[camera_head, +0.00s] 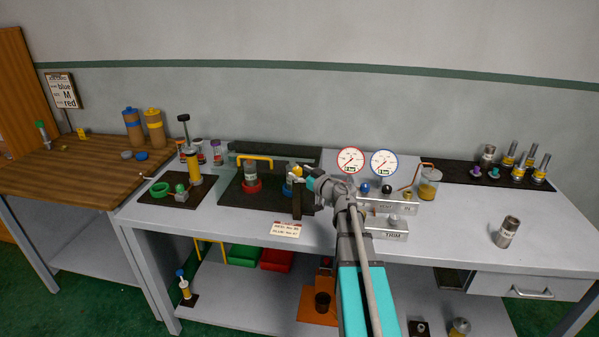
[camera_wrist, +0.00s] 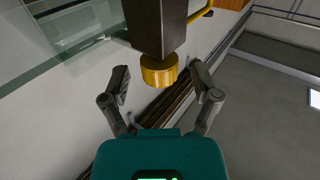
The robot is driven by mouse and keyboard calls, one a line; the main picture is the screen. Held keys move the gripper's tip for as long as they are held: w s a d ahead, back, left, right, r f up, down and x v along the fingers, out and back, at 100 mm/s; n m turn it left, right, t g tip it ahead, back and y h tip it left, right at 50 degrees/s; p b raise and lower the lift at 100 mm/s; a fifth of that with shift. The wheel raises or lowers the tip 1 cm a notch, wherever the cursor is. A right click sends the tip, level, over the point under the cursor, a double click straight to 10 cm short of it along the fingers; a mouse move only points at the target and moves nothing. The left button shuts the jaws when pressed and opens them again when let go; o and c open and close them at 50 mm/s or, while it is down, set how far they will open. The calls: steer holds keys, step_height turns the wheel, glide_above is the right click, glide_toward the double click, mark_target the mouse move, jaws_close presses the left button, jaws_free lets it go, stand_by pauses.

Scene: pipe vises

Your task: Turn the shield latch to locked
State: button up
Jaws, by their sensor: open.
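A yellow round knob (camera_wrist: 158,71) sits on the end of a dark block (camera_wrist: 156,25) in the wrist view; it looks like the shield latch. A clear shield pane (camera_wrist: 85,28) shows at upper left. My gripper (camera_wrist: 159,80) is open, with one finger on each side of the knob in the picture and a visible gap on both sides. In the head view my gripper (camera_head: 311,183) is beside a dark post (camera_head: 297,206) at the right of a black mat. Any lock marking on the latch is hidden or too small to read.
A yellow handle (camera_head: 254,158) arches behind a red-based fitting (camera_head: 252,184), left of my gripper. Two gauges (camera_head: 351,161) and a jar (camera_head: 428,185) stand to the right. A label card (camera_head: 286,229) is in front.

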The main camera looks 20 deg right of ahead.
steer(key=v, duration=1.1)
steer(key=shift+w+r, duration=0.15)
stand_by(0.3)
steer(key=w+d+r+m+t+h+p, duration=0.1)
steer(key=w+r+m+t+h, duration=0.15)
steer(key=m+h, duration=0.5)
steer(key=s+a+f+m+g+h+p, duration=0.1)
steer(key=s+a+f+g+h+p, duration=0.3)
steer(key=a+f+g, duration=0.65)
steer(key=s+a+f+n+g+y, duration=0.2)
steer(key=s+a+f+g+y, duration=0.1)
steer(key=s+a, duration=0.3)
steer(key=s+a+f+n+g+y, duration=0.2)
steer(key=s+a+n+g+y, duration=0.1)
steer(key=s+a+g, duration=0.3)
steer(key=s+a, duration=0.1)
steer(key=a, duration=0.1)
steer(key=shift+a+f, duration=0.3)
steer(key=shift+f, duration=0.1)
